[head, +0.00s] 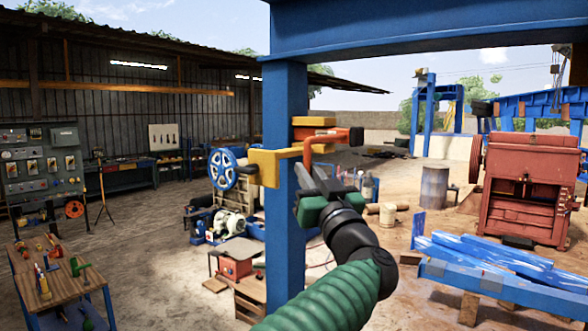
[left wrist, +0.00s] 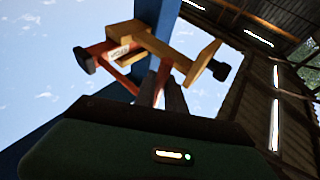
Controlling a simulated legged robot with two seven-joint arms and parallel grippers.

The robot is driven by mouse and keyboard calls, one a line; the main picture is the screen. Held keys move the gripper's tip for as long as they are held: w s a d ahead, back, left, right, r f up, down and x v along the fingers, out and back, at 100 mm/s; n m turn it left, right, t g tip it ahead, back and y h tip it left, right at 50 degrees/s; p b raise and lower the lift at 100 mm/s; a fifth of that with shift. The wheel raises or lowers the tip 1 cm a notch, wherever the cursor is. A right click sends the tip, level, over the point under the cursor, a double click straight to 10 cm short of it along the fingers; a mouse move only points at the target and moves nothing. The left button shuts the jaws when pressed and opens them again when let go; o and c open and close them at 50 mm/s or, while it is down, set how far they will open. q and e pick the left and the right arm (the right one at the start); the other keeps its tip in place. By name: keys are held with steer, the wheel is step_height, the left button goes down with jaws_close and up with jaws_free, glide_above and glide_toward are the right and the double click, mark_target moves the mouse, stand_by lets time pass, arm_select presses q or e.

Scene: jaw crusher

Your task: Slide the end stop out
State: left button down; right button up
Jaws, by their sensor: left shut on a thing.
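The end stop is on the blue post (head: 285,230). It shows as yellow blocks, one plate (head: 263,168) at the left of the post and one block (head: 314,122) higher up, with a bent orange-red bar (head: 309,150) between them. In the left wrist view, the yellow piece (left wrist: 160,46) shows with orange bars and black knobs at its ends. My left gripper (head: 312,172) is beside the post, below the bar. Its fingers (left wrist: 168,92) are closed at the orange bar, and the exact contact is partly hidden. My right gripper is not in view.
A blue beam (head: 430,28) spans overhead and joins the post. A wooden workbench (head: 62,268) with tools stands at the lower left. A red crusher (head: 525,190) and blue beams (head: 490,255) are at the right. The air right of the post around my arm is clear.

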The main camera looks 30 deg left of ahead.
arm_select(q)
steer(key=d, duration=0.6)
steer(key=shift+f+p, duration=0.35)
steer(key=shift+f, duration=0.1)
steer(key=shift+s, duration=0.1)
steer(key=c, duration=1.7)
jaws_free()
steer(key=shift+w+d+r, duration=0.1)
steer(key=shift+w+r, duration=0.05)
steer(key=shift+w, duration=0.1)
steer(key=shift+s+r, duration=0.1)
steer(key=shift+s, duration=0.05)
